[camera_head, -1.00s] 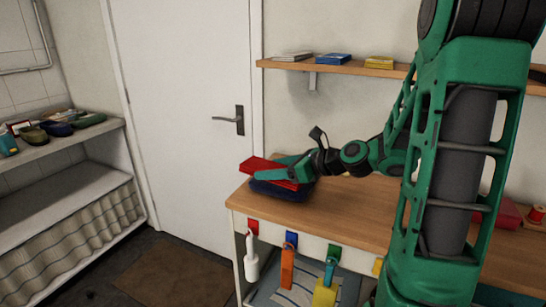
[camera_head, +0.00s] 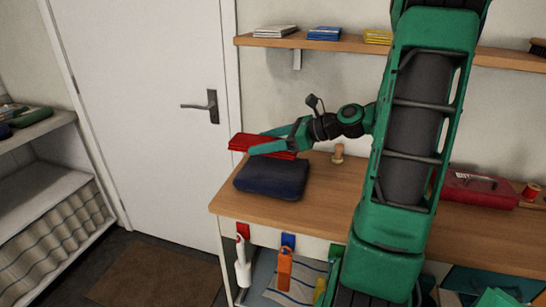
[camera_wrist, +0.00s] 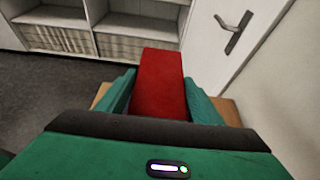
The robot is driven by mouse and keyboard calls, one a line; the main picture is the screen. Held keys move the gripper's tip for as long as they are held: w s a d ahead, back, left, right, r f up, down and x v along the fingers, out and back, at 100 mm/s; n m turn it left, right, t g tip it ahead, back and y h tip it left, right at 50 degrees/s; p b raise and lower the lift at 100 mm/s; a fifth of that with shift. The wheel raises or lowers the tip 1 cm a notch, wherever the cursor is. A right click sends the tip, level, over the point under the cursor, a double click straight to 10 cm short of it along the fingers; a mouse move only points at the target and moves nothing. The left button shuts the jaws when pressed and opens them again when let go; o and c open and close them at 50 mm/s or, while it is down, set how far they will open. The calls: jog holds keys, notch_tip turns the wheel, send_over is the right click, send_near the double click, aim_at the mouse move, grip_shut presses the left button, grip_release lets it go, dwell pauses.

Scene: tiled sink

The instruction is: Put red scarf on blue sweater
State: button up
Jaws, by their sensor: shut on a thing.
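The red scarf (camera_head: 262,144) is a flat folded bundle held between the green fingers of my gripper (camera_head: 270,143). In the wrist view the scarf (camera_wrist: 159,85) sticks out forward between the two fingers. The blue sweater (camera_head: 272,180) is a dark folded pad on the left end of the wooden table (camera_head: 310,205). The scarf is above and a little behind the sweater in the head view, and appears apart from it. In the wrist view the sweater cannot be made out.
A small wooden item (camera_head: 338,153) stands behind the sweater to the right. A red case (camera_head: 480,190) and a red spool (camera_head: 531,192) are farther right. A wall shelf (camera_head: 370,44) holds books above. Tools hang at the table's front. A door (camera_head: 150,110) is behind.

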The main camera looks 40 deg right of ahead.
send_over(275, 163)
notch_tip(275, 163, down, 3)
jog(key=shift+d+f, duration=0.1)
jog(key=shift+f, duration=1.95)
jog(key=o, duration=1.1)
jog(key=shift+f, duration=0.1)
jog(key=v, duration=1.1)
jog(key=shift+s+d+r, duration=0.25)
